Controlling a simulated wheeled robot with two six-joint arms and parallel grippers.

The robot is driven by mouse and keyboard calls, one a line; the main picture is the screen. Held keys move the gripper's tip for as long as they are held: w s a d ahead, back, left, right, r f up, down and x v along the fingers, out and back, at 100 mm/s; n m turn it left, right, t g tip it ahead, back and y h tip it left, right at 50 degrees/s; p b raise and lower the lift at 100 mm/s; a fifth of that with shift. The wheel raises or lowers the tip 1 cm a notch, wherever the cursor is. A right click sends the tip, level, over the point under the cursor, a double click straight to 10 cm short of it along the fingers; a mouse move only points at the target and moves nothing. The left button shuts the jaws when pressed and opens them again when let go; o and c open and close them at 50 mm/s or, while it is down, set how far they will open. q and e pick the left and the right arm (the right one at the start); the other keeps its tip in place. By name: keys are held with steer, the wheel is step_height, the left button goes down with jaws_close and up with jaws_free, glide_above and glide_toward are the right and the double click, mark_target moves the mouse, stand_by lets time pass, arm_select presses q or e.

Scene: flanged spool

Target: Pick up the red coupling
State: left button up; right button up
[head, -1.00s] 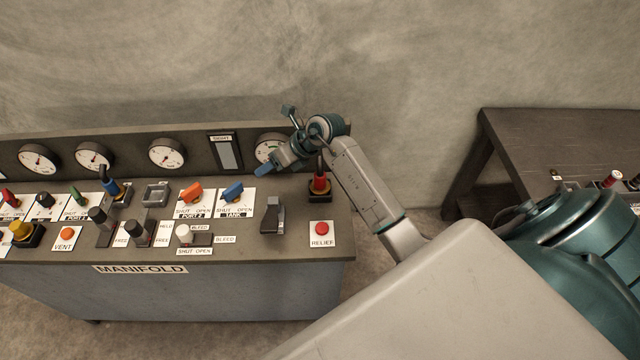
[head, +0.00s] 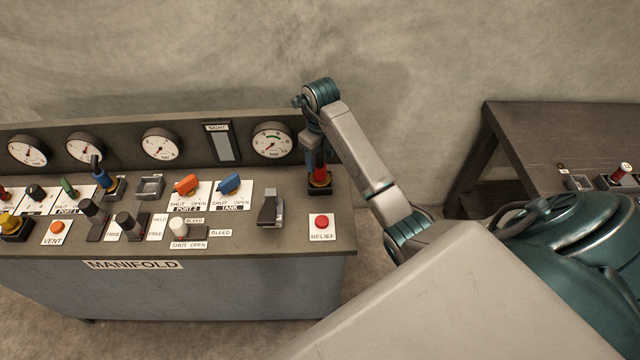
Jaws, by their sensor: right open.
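The red coupling (head: 320,177) stands upright in a dark square seat at the right end of the manifold bench top. My right gripper (head: 317,161) points down at it from above, with its fingers at the coupling's upper part. The jaws are open. The gripper and wrist hide the top of the coupling, and I cannot tell whether the fingers touch it. My left gripper is out of view.
A red relief button (head: 321,221) lies just in front of the coupling. A grey lever (head: 270,208) stands to its left. The gauge panel (head: 271,140) rises behind. A dark side table (head: 540,135) stands at the right, with floor between.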

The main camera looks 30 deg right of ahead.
mark_target(320, 165)
steer(key=shift+f+b, duration=2.15)
steer(key=shift+f, duration=0.8)
steer(key=shift+r, duration=0.1)
steer(key=shift+c, duration=0.9)
jaws_close()
